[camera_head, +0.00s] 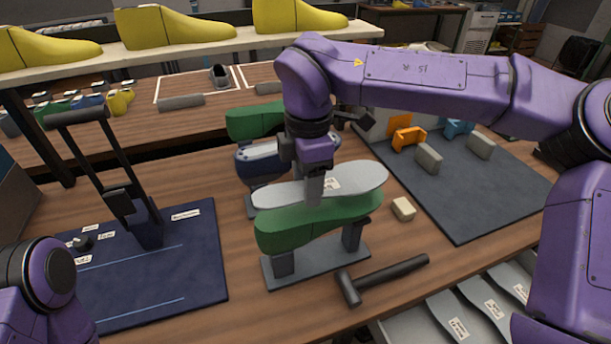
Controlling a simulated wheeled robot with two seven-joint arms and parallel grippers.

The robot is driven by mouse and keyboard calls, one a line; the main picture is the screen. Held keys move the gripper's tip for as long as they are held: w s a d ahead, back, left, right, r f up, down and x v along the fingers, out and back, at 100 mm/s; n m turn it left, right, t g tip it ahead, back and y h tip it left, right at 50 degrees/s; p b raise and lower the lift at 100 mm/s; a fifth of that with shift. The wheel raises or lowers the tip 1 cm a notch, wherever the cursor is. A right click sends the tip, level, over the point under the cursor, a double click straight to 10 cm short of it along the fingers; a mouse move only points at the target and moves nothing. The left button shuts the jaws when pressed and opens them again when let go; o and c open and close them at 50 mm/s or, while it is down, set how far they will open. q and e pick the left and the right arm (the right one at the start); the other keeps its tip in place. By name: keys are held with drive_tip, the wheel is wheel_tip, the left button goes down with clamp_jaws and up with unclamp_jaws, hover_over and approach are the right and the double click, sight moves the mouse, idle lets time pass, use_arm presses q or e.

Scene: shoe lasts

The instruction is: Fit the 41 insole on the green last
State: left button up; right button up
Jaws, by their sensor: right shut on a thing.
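My right gripper (314,188) comes down from above and is shut on a pale grey insole (360,178) near its middle. A small white label shows on the insole, too small to read. The insole lies lengthwise over a green last (318,224), just above its upper side. I cannot tell whether the two touch. The last rests sole up on two dark posts on a grey stand (315,263). Another green last (254,121) stands farther back, partly hidden by my right arm. Only a part of my left arm shows at the lower left; its gripper is out of view.
A hammer (385,277) and a beige block (403,209) lie near the stand. A blue last (258,165) stands behind. A lever tool (140,215) stands on a navy mat (205,260). More labelled insoles (490,303) lie in an open drawer at the lower right.

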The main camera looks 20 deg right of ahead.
sight(306, 212)
drive_tip(key=shift+s+f+b, duration=0.25)
drive_tip(key=shift+f+b, duration=0.8)
drive_tip(key=shift+f, duration=0.05)
drive_tip(key=shift+w+a+f+b, duration=0.1)
drive_tip(key=shift+f+b, duration=0.85)
drive_tip(key=shift+f, duration=0.15)
drive_tip(key=o, duration=1.1)
drive_tip(key=shift+r, duration=0.1)
wheel_tip(306, 212, up, 10)
drive_tip(key=shift+r, duration=0.25)
